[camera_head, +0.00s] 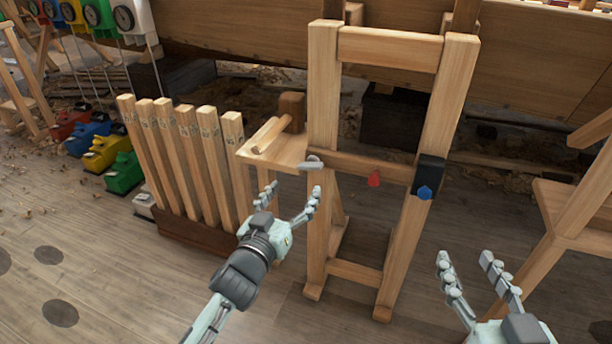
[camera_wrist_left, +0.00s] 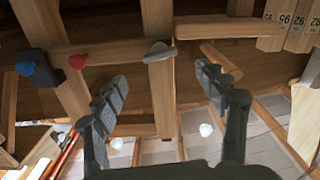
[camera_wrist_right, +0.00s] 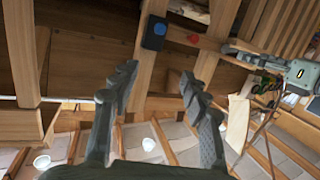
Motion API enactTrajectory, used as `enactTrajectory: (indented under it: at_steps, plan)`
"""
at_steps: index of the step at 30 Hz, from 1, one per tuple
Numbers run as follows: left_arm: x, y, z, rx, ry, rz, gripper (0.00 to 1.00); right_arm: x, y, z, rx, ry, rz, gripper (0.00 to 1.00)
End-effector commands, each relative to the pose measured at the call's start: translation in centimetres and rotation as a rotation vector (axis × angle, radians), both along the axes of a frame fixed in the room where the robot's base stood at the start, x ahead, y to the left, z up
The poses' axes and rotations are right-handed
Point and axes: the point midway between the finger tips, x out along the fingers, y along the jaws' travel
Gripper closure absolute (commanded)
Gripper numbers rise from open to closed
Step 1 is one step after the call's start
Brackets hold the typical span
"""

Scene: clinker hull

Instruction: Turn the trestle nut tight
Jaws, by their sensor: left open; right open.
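The wooden trestle (camera_head: 322,110) stands upright in the middle of the head view. A grey, elongated nut-like piece (camera_head: 312,162) sits on its left leg at crossbar height; it also shows in the left wrist view (camera_wrist_left: 158,50). A red cone-shaped piece (camera_head: 374,178) is on the crossbar. A blue knob (camera_head: 425,192) sits on a black block on the right leg. My left gripper (camera_head: 291,193) is open and empty, just below and left of the grey piece, apart from it. My right gripper (camera_head: 465,258) is open and empty, lower right of the trestle.
A row of numbered wooden stakes (camera_head: 190,150) stands left of the trestle. A small wooden shelf (camera_head: 285,152) with a peg juts out beside its left leg. Another wooden stand (camera_head: 560,225) is at the right. The plank hull (camera_head: 240,30) runs behind. The front floor is open.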

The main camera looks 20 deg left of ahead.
Motion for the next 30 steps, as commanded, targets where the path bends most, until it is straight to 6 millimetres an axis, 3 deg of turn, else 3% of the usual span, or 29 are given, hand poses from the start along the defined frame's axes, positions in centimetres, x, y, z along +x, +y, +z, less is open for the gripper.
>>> enactTrajectory:
  at_steps: [5,18,29,30]
  plan:
    - [1.1,-0.1,0.1,-0.084,0.001,-0.002,0.28,0.0,0.4,0.7,0.015,-0.031,0.007,0.54]
    - [7.3,-0.3,0.0,-0.078,0.001,-0.002,0.28,0.0,1.3,2.6,0.055,-0.120,0.024,0.54]
    - [8.0,-0.3,0.0,-0.079,0.003,-0.002,0.28,0.0,1.5,3.1,0.063,-0.135,0.029,0.54]
    - [8.0,-0.3,0.0,-0.078,0.003,-0.002,0.31,0.0,1.5,3.1,0.063,-0.135,0.030,0.54]
